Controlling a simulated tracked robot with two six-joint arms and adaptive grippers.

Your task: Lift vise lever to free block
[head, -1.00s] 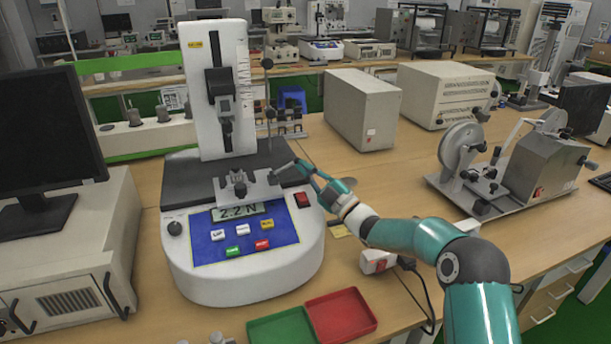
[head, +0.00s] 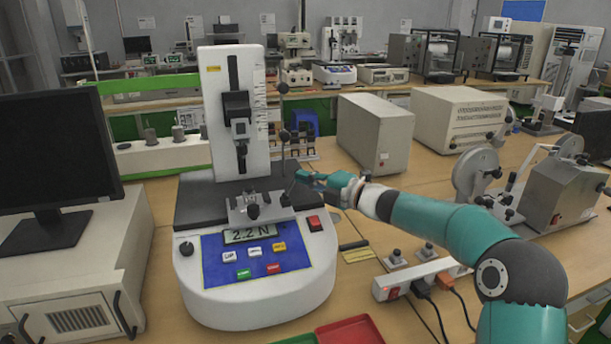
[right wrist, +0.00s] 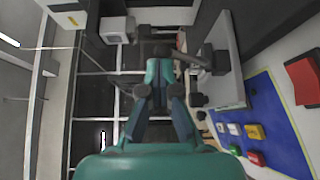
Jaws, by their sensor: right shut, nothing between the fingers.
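The grey vise (head: 254,207) sits on the dark plate of the white force tester (head: 222,120), above a display reading 2.2 N. Its short lever (head: 287,194) sticks out at the vise's right side, close to my right gripper. My right gripper (head: 308,177) is shut and empty beside the lever; I cannot tell whether they touch. In the right wrist view the gripper (right wrist: 158,62) points away, with the vise (right wrist: 228,65) to its right. The block is too small or hidden to make out. My left gripper is not in view.
A black monitor (head: 55,150) stands at the left. A red tray (head: 350,331) lies at the front edge. A power strip (head: 415,281) with cables lies right of the tester. Beige boxes (head: 375,132) and a reel machine (head: 565,190) stand to the right.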

